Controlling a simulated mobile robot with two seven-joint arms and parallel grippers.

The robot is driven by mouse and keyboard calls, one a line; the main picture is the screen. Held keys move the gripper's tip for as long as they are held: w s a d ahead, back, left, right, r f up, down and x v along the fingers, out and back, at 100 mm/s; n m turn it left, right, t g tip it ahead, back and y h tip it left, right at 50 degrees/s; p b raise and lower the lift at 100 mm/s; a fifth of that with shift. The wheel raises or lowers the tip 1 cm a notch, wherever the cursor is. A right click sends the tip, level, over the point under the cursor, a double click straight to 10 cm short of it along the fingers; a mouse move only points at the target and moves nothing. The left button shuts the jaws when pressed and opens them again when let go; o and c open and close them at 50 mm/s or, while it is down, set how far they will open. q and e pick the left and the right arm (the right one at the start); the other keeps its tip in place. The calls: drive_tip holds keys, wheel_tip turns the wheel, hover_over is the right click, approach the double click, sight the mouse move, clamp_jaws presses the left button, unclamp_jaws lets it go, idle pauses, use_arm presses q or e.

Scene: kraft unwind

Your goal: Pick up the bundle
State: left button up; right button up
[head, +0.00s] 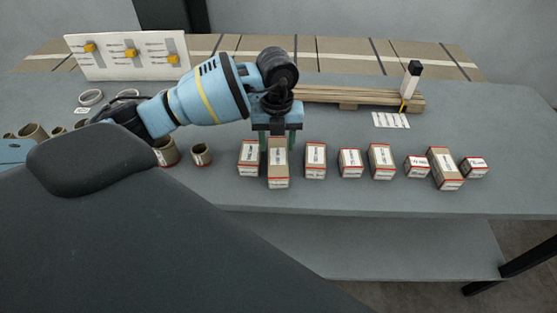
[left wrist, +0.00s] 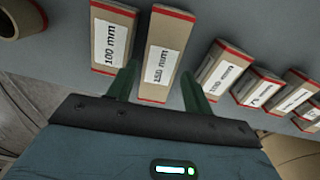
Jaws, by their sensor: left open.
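A row of kraft-brown bundles with red edges and white labels stands on the grey table (head: 330,200). My left gripper (head: 278,148) is open and points down over the second bundle from the left (head: 278,172). In the left wrist view this bundle (left wrist: 166,50) reads 150 mm, and the fingers of my gripper (left wrist: 155,85) lie on either side of its near end. I cannot tell whether they touch it. The bundle to its left (head: 249,158) reads 100 mm in the left wrist view (left wrist: 113,38). My right gripper is not in view.
More bundles, such as one (head: 315,160) close to the right, continue along the row. Cardboard tubes (head: 201,154) stand to the left. A wooden pallet (head: 350,96) and a white board with yellow knobs (head: 128,55) are behind. The table's front strip is clear.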

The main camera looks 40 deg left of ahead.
sight(278, 156)
use_arm(q)
drive_tip(key=shift+s+d+f, duration=0.1)
drive_tip(key=shift+f, duration=0.25)
wheel_tip(278, 156, down, 4)
drive_tip(key=shift+d+f, duration=0.15)
drive_tip(key=shift+f, duration=0.05)
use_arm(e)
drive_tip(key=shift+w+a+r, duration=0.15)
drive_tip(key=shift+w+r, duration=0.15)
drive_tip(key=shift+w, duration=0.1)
use_arm(q)
drive_tip(key=shift+s, duration=0.1)
drive_tip(key=c, duration=1)
drive_tip(key=shift+o, duration=0.2)
drive_tip(key=shift+r, duration=0.1)
